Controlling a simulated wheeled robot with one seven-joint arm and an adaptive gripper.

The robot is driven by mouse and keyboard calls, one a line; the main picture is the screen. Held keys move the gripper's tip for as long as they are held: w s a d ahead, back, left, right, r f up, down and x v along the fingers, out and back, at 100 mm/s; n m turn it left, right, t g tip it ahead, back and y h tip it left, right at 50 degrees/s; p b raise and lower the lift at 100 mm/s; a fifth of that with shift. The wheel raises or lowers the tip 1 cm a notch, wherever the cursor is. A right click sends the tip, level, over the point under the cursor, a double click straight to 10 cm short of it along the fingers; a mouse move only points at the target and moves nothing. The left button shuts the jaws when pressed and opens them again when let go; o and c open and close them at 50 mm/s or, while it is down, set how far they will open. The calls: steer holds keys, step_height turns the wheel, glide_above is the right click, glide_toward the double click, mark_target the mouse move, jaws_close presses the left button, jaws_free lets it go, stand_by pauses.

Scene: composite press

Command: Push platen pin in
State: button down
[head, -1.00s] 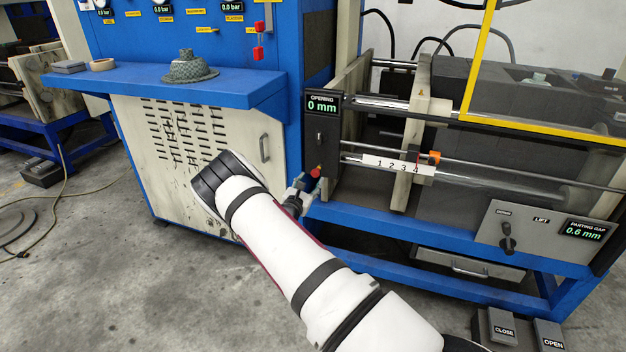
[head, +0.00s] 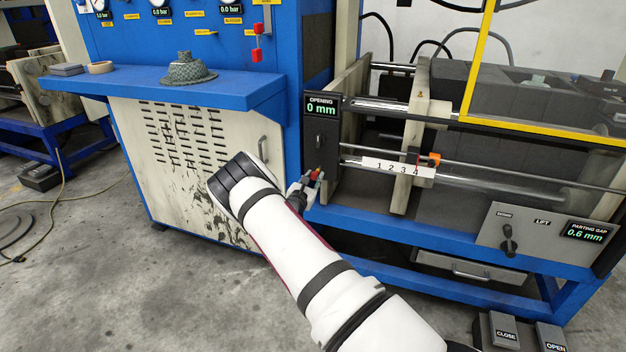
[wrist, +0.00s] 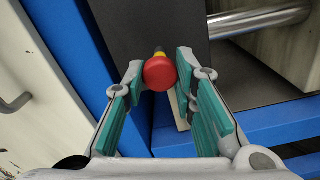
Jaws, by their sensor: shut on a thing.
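The platen pin has a round red knob (wrist: 160,74) on a short yellow collar, and it sticks out of the dark end plate (wrist: 150,22) in the wrist view. In the head view the red knob (head: 318,175) shows small at the lower part of the dark plate, below the "OPENING 0 mm" display. My gripper (wrist: 160,66) has its teal-padded fingers on either side of the knob and is shut on it at the fingertips. In the head view my gripper (head: 309,183) partly hides the pin.
A blue frame beam (head: 390,226) runs below the plate. A blue shelf (head: 180,92) with a grey-green domed part (head: 187,70) stands left, above a cream cabinet (head: 200,160). A numbered scale (head: 398,168) and rods lie right of the plate.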

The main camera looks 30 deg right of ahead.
mark_target(314, 177)
steer(key=shift+b+x, duration=0.9)
steer(key=shift+x, duration=0.5)
steer(key=shift+w+d, duration=0.2)
steer(key=shift+d, duration=0.05)
steer(key=c, duration=1.3)
jaws_free()
steer(key=v, duration=1.2)
